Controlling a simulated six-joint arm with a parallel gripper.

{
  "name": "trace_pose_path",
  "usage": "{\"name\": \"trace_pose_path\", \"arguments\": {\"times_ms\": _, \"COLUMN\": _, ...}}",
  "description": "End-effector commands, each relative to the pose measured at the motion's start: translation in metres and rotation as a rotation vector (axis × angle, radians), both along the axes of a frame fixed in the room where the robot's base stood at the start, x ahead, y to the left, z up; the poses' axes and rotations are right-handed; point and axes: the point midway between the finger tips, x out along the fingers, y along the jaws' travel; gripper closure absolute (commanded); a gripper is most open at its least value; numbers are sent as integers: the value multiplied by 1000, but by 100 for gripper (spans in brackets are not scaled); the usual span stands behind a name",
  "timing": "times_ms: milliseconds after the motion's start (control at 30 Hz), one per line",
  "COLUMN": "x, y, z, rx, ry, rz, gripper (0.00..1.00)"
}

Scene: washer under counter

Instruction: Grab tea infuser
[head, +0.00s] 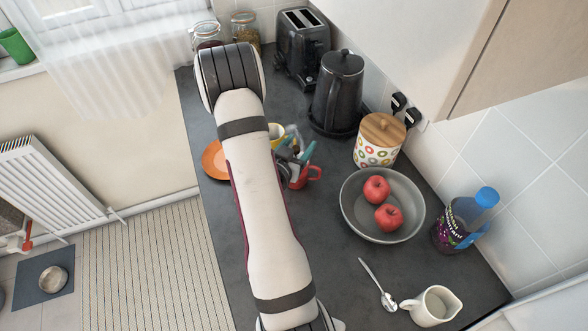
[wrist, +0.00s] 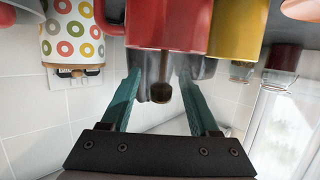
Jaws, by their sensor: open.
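A dark implement (wrist: 161,91) with a thin stem and a rounded end, which looks like the tea infuser, projects from the rim of the red mug (wrist: 168,25) in the wrist view, which is upside down. My gripper (wrist: 161,80) is open, its teal fingers on either side of the implement. I see no clear contact with it. In the head view the red mug (head: 301,180) is partly hidden behind my arm, and the gripper (head: 295,152) shows only in part there. I cannot make out the implement clearly in that view.
A yellow mug (wrist: 238,30) and an orange plate (head: 213,160) are close to the red mug. A black kettle (head: 338,90), toaster (head: 302,45), patterned canister (head: 376,150) and bowl of apples (head: 352,212) stand around. A spoon-like metal utensil (head: 378,285) lies near a white creamer (head: 432,306).

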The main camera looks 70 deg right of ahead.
Motion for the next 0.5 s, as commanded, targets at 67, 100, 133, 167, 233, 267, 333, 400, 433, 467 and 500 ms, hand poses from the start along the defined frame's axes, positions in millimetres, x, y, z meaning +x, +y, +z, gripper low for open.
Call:
{"name": "trace_pose_path", "arguments": {"times_ms": 67, "x": -1, "y": -8, "z": -2, "rx": 0, "ry": 0, "rz": -1, "gripper": 38}}
{"name": "trace_pose_path", "arguments": {"times_ms": 100, "x": 0, "y": -10, "z": -3, "rx": 1, "ry": 1, "rz": 0, "gripper": 38}}
{"name": "trace_pose_path", "arguments": {"times_ms": 133, "x": 0, "y": -10, "z": -3, "rx": 1, "ry": 1, "rz": 1, "gripper": 38}}
{"name": "trace_pose_path", "arguments": {"times_ms": 167, "x": 0, "y": -10, "z": -3, "rx": 1, "ry": 2, "rz": 2, "gripper": 38}}
{"name": "trace_pose_path", "arguments": {"times_ms": 233, "x": 0, "y": -10, "z": -3, "rx": 1, "ry": 1, "rz": 3, "gripper": 38}}
{"name": "trace_pose_path", "arguments": {"times_ms": 267, "x": 0, "y": -10, "z": -3, "rx": 1, "ry": 1, "rz": 3, "gripper": 38}}
{"name": "trace_pose_path", "arguments": {"times_ms": 333, "x": 0, "y": -10, "z": -3, "rx": 1, "ry": 0, "rz": 2, "gripper": 48}}
{"name": "trace_pose_path", "arguments": {"times_ms": 400, "x": 0, "y": -10, "z": -3, "rx": 1, "ry": 0, "rz": 2, "gripper": 60}}
{"name": "trace_pose_path", "arguments": {"times_ms": 433, "x": 0, "y": -10, "z": -3, "rx": 1, "ry": 0, "rz": 2, "gripper": 66}}
{"name": "trace_pose_path", "arguments": {"times_ms": 467, "x": 0, "y": -10, "z": -3, "rx": 1, "ry": 0, "rz": 2, "gripper": 71}}
{"name": "trace_pose_path", "arguments": {"times_ms": 500, "x": 0, "y": -10, "z": -3, "rx": 1, "ry": 0, "rz": 2, "gripper": 78}}
